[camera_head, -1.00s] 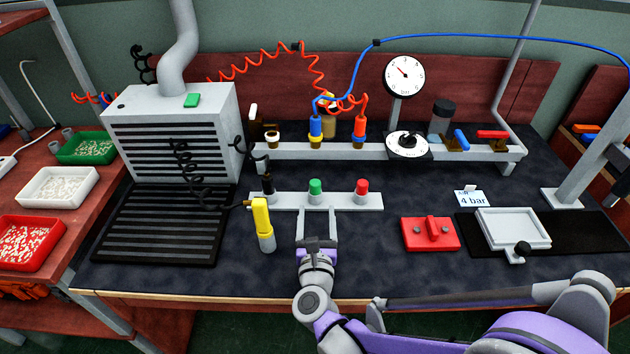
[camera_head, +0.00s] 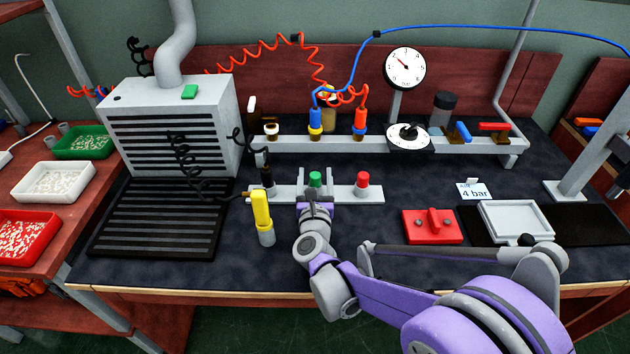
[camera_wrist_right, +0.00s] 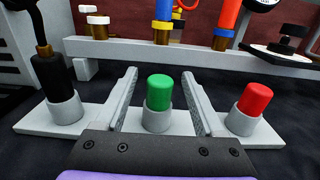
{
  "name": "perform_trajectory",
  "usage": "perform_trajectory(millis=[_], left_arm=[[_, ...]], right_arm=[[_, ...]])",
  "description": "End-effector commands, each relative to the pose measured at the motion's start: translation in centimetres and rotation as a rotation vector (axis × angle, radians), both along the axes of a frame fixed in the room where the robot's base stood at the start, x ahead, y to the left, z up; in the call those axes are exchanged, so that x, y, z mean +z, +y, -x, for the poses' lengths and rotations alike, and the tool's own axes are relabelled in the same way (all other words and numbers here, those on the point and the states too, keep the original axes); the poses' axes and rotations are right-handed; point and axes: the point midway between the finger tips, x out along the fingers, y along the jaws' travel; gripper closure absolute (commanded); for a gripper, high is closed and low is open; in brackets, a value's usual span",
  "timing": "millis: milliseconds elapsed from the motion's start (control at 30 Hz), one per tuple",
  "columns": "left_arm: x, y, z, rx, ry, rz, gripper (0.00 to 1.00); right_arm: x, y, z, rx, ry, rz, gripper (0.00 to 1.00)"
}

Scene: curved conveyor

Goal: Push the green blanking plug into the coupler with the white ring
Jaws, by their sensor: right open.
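The green blanking plug (camera_head: 315,179) stands upright in the middle holder of the low grey strip (camera_head: 345,192). My right gripper (camera_head: 315,177) is open around it, one finger on each side. The right wrist view shows the plug (camera_wrist_right: 159,92) between the open fingers (camera_wrist_right: 160,76), with a visible gap on both sides. The coupler with the white ring (camera_head: 271,131) is at the left part of the raised grey rail behind; nothing is plugged into it. It also shows at the upper left of the right wrist view (camera_wrist_right: 97,20). My left gripper is not in view.
A red plug (camera_head: 362,180) stands right of the green one, a black connector (camera_head: 267,178) left. Blue (camera_head: 316,118) and orange (camera_head: 360,119) hose connectors fill other couplers on the rail (camera_head: 430,145).

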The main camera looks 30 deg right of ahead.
Motion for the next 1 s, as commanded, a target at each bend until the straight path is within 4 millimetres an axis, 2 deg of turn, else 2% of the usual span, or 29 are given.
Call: perform_trajectory(millis=[33, 67, 433, 767, 867, 1000], left_arm=[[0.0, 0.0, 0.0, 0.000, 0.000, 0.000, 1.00], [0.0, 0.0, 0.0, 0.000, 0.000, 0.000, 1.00], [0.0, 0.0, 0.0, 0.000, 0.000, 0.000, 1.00], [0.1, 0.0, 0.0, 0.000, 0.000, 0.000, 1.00], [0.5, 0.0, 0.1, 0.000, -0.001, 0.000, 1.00], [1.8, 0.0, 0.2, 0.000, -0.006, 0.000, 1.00]], right_arm=[[0.0, 0.0, 0.0, 0.000, 0.000, 0.000, 0.29], [0.0, 0.0, 0.0, 0.000, 0.000, 0.000, 0.35], [0.0, 0.0, 0.0, 0.000, 0.000, 0.000, 1.00], [0.1, 0.0, 0.0, 0.000, 0.000, 0.000, 1.00], [1.0, 0.0, 0.0, 0.000, -0.001, 0.001, 1.00], [3.7, 0.0, 0.1, 0.000, -0.002, 0.001, 1.00]])
